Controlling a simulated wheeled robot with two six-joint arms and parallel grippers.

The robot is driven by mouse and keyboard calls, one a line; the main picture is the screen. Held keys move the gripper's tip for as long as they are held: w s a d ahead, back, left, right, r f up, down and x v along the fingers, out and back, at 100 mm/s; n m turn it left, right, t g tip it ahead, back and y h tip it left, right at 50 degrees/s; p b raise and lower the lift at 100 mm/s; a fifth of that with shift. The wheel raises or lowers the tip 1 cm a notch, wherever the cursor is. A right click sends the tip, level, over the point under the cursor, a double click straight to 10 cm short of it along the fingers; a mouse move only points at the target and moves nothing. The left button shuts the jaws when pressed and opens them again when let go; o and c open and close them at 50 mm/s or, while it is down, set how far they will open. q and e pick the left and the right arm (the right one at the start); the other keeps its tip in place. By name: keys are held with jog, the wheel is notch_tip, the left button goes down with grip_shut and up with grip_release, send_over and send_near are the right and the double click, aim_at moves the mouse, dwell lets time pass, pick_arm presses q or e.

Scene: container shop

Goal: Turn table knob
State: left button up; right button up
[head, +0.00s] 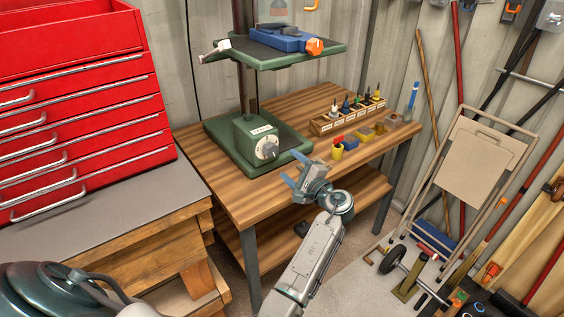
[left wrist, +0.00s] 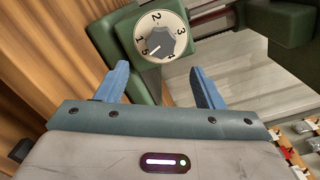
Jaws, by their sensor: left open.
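A round pale dial knob (head: 269,149) sits on the front of a green box at the base of the drill press. In the left wrist view the knob (left wrist: 162,37) shows the numbers 1 to 5 around a grey centre with a white pointer mark, toward the lower left by 5. My left gripper (head: 292,169) is open and empty, its blue fingers pointing toward the knob. In the left wrist view the fingers (left wrist: 160,72) lie either side of and below the knob, apparently apart from it. My right gripper is not in view.
The green drill press table (head: 330,55) above carries a blue vise (head: 282,38) with an orange knob; a crank handle (head: 215,51) is at its left. A wooden rack (head: 338,119) and small coloured bins stand right on the wooden bench (head: 243,194). A red tool chest (head: 80,110) is left.

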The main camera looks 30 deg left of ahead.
pick_arm(q)
jog(key=shift+v, duration=1.6)
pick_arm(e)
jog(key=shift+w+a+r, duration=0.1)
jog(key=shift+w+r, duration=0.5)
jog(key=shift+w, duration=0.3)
pick_arm(q)
jog(key=shift+s+f, duration=0.1)
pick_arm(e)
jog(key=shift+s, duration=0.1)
